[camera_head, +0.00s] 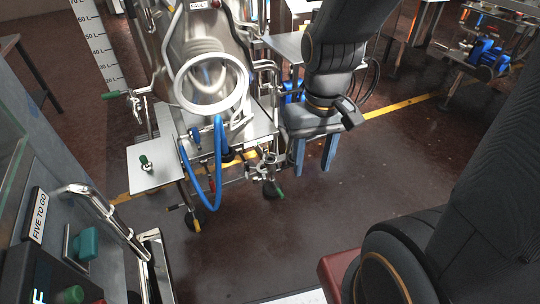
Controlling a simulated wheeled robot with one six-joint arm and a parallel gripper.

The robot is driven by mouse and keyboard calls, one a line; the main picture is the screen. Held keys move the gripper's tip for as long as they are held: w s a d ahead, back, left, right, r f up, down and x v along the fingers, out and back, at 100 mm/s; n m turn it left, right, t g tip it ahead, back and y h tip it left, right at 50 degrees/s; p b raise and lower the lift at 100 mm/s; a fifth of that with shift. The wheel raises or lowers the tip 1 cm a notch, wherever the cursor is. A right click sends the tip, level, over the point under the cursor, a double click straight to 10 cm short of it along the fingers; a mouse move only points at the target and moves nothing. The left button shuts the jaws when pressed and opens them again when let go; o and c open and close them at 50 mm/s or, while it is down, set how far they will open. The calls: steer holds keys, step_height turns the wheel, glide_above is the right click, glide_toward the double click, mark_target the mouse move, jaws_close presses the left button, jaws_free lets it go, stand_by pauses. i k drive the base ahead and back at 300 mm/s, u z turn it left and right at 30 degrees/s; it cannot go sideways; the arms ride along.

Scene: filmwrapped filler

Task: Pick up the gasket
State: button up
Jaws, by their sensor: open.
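A white ring (178,86), which looks like the gasket, is at the round mouth of the steel filler vessel (186,45), left of centre. I cannot tell whether it is fixed to the mouth or only rests there. My gripper (313,168) hangs to the right of the filler, pointing down. Its two blue-grey fingers are apart with nothing between them. It is clear of the white ring, to its right and lower in the picture.
A blue hose (218,165) loops below the ring. A steel side plate (152,166) carries a small green-handled part (145,160). Valves and pipes (268,170) stand between filler and gripper. A grey panel (45,150) is at left. Brown floor (380,165) is open at right.

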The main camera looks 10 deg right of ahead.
mark_target(265, 148)
steer(key=u, duration=0.45)
steer(key=k, duration=1.05)
steer(key=z, duration=0.65)
steer(key=i, duration=1.85)
steer(key=u, duration=0.1)
